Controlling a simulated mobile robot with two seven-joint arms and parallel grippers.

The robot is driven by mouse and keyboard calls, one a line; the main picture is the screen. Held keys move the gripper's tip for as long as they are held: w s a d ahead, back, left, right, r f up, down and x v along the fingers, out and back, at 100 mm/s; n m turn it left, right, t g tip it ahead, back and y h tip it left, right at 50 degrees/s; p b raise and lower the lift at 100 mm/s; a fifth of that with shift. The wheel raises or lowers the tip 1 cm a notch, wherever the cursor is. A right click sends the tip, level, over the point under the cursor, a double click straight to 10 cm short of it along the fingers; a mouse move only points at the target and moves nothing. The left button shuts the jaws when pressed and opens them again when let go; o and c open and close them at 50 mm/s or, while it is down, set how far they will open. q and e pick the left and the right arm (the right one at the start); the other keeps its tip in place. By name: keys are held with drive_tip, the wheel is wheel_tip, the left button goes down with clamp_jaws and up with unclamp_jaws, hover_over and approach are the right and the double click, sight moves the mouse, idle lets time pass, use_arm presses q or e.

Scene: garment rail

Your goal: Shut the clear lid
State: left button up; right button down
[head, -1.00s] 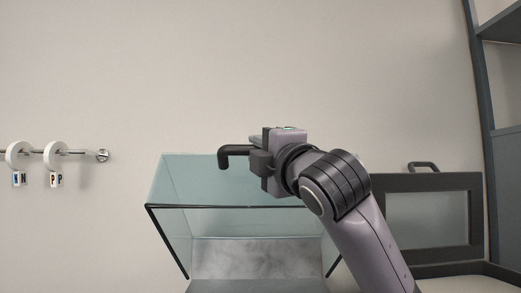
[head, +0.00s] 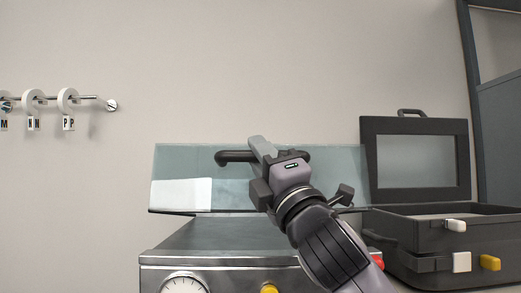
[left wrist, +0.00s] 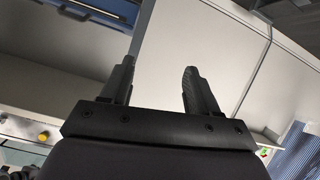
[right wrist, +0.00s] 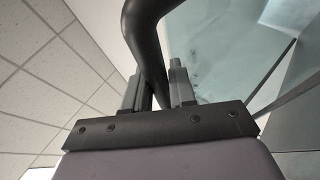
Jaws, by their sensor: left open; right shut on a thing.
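The clear lid (head: 335,172) is a bluish glass panel over a metal machine (head: 225,240) in the head view. It stands tilted, its lower edge a little above the machine's top. Its black handle (head: 232,156) runs along the upper part. My right gripper (head: 266,165) is shut on the handle and hides its middle. The right wrist view shows the handle (right wrist: 146,40) between the fingers (right wrist: 155,88), with glass to the right. My left gripper (left wrist: 158,68) is open and empty in the left wrist view, and is outside the head view.
A dark case (head: 430,245) with a raised framed lid (head: 420,160) stands close on the right. A wall rail (head: 90,98) with white lettered rings is at the left. The machine's front carries a gauge (head: 184,284) and a yellow knob (head: 269,289).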

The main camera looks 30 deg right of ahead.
wheel_tip(320, 180, down, 6)
drive_tip(key=b, duration=0.2)
drive_tip(key=shift+b, duration=0.4)
drive_tip(key=shift+f+b, duration=0.55)
drive_tip(key=shift+f, duration=0.3)
use_arm(q)
drive_tip(key=shift+w+d+f+h, duration=0.15)
drive_tip(key=shift+d+f+h, duration=0.1)
drive_tip(key=shift+d+h, duration=0.2)
drive_tip(key=shift+w+d+f+h, duration=0.2)
drive_tip(key=shift+d+h, duration=0.15)
drive_tip(key=shift+d, duration=0.15)
use_arm(e)
drive_tip(key=shift+a+f, duration=0.15)
drive_tip(key=shift+f, duration=0.1)
use_arm(q)
drive_tip(key=shift+t, duration=0.3)
use_arm(e)
drive_tip(key=shift+f, duration=0.15)
drive_tip(key=c, duration=1.3)
unclamp_jaws()
use_arm(q)
drive_tip(key=shift+s, duration=0.1)
use_arm(e)
drive_tip(key=shift+r, duration=0.25)
